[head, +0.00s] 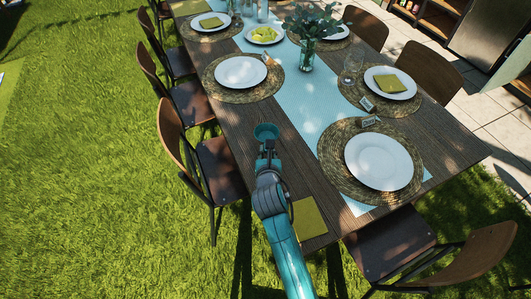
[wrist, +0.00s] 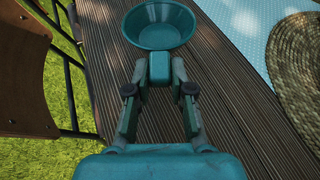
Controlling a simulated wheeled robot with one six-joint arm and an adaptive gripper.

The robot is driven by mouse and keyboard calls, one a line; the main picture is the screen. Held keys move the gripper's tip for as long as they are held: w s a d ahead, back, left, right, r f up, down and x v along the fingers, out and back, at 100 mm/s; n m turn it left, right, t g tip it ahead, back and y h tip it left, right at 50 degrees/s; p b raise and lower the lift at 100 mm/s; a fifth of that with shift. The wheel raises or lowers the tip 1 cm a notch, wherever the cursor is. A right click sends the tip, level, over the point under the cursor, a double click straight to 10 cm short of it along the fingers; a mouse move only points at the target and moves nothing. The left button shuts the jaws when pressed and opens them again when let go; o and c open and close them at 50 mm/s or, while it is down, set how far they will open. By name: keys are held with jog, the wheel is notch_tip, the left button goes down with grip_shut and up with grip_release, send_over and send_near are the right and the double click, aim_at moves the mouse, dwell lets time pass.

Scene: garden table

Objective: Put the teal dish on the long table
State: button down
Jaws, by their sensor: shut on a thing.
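The teal dish (head: 266,131) is a small round bowl with a block-like grip on its near side. My gripper (head: 267,153) is shut on that grip, and the bowl sticks out beyond the fingertips. In the wrist view the dish (wrist: 160,24) is upright and looks empty, and my gripper (wrist: 160,72) has one finger on each side of the grip. The dish is over the dark wooden long table (head: 290,155), near its left edge. I cannot tell whether its underside touches the boards.
A woven mat with a white plate (head: 241,71) lies beyond the dish, and another plate (head: 379,161) lies to the right. A green napkin (head: 308,219) lies at the near end. A chair (head: 196,155) stands at left. Bare boards surround the dish.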

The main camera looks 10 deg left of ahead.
jog(key=shift+f, duration=2.6)
jog(key=shift+f, duration=0.15)
jog(key=c, duration=1)
grip_release()
jog(key=shift+r, duration=0.2)
jog(key=v, duration=1.2)
jog(key=shift+d, duration=0.1)
jog(key=shift+d, duration=0.1)
